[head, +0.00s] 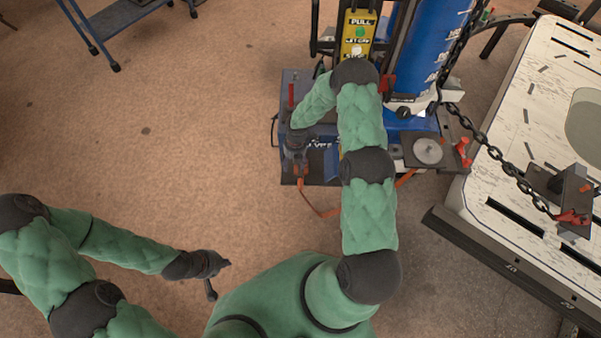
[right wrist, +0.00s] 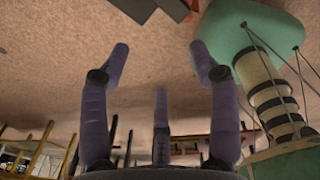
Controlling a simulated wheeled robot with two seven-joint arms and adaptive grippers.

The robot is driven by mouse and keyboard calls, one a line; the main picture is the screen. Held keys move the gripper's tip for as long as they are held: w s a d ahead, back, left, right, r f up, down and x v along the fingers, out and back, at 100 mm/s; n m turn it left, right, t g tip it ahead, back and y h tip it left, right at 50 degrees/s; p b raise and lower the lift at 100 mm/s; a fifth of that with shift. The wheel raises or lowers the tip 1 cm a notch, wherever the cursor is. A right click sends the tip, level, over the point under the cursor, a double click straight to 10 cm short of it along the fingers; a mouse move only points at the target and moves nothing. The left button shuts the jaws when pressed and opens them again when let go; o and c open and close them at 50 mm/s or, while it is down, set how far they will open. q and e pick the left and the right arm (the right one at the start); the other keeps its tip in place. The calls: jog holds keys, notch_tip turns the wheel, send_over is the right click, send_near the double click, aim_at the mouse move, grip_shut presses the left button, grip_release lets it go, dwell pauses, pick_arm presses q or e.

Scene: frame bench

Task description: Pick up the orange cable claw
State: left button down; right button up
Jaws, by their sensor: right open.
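An orange cable (head: 318,211) hangs in a loop at the front of the blue machine's base. It passes behind my right arm and shows again to the right of it (head: 405,178). I cannot make out a claw on it for certain. My right gripper (head: 298,172) is at the base's left front corner, close to the cable's left end. In the right wrist view its fingers (right wrist: 158,62) are spread with nothing between them. A small orange piece (right wrist: 194,5) shows at that view's top edge. My left gripper (head: 220,278) is low over bare floor, its fingers apart and empty.
The blue machine (head: 425,40) stands at the back, with a chain (head: 487,146) running right to a red hook (head: 572,217) on the pale frame bench (head: 516,112). A blue cart (head: 115,18) is at the upper left. The floor at left is clear.

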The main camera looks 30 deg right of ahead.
jog(key=d+n, duration=0.1)
jog(key=w+d+n, duration=0.1)
jog(key=d, duration=0.1)
jog(key=w+d+n+h, duration=0.1)
jog(key=shift+d+f, duration=0.1)
jog(key=shift+d, duration=0.2)
notch_tip(320, 180, down, 5)
jog(key=shift+w+r+b, duration=0.1)
jog(key=shift+b, duration=0.6)
jog(key=f, duration=0.2)
jog(key=f+b, duration=0.1)
jog(key=f, duration=0.1)
jog(key=shift+a, duration=0.4)
jog(key=shift+f, duration=0.6)
jog(key=shift+c, duration=0.3)
jog(key=shift+r, duration=0.1)
grip_shut()
